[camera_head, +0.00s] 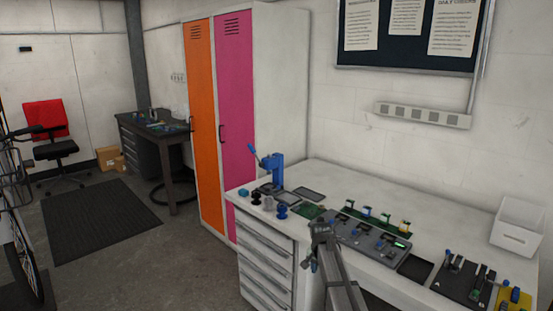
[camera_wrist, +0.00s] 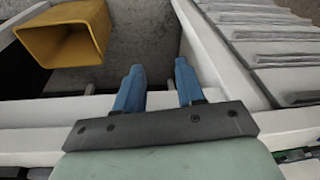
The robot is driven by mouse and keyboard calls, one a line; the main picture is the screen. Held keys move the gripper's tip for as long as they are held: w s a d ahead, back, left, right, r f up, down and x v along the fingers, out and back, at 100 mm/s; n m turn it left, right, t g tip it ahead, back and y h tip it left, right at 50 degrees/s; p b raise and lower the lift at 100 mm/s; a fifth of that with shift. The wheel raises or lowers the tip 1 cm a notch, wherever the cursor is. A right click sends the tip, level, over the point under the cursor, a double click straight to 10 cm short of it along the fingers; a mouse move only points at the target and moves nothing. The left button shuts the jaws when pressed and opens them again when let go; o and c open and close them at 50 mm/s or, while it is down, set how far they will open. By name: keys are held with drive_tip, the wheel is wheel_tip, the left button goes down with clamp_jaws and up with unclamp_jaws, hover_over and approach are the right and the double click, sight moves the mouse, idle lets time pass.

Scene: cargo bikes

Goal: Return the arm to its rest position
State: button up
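My gripper (camera_wrist: 158,70) has two blue fingers that stand apart with nothing between them in the wrist view. In the head view my arm (camera_head: 334,262) reaches up from the bottom, and its end (camera_head: 310,264) hangs at the front edge of the white workbench (camera_head: 362,183), just right of the drawers. The fingers are too small to make out there.
Drawers (camera_head: 264,258) stand left of my arm and show in the wrist view (camera_wrist: 270,45). A yellow bin (camera_wrist: 105,30) lies beyond the fingers at upper left. The benchtop holds a blue press (camera_head: 275,170), grey tray (camera_head: 362,238) and white bin (camera_head: 516,228). Open floor (camera_head: 150,262) lies left.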

drive_tip(key=s+f+n+g, duration=0.3)
drive_tip(key=s+f+g, duration=0.1)
drive_tip(key=s+f, duration=2.2)
drive_tip(key=s+f+n+g, duration=0.2)
drive_tip(key=s+f, duration=0.2)
drive_tip(key=s, duration=1.2)
drive_tip(key=s+f+n+g, duration=0.2)
drive_tip(key=s+f, duration=0.2)
drive_tip(key=s, duration=1.3)
drive_tip(key=shift+d+g+y, duration=0.35)
drive_tip(key=shift+g+y, duration=0.05)
drive_tip(key=shift+o, duration=0.2)
drive_tip(key=shift+s+f, duration=0.1)
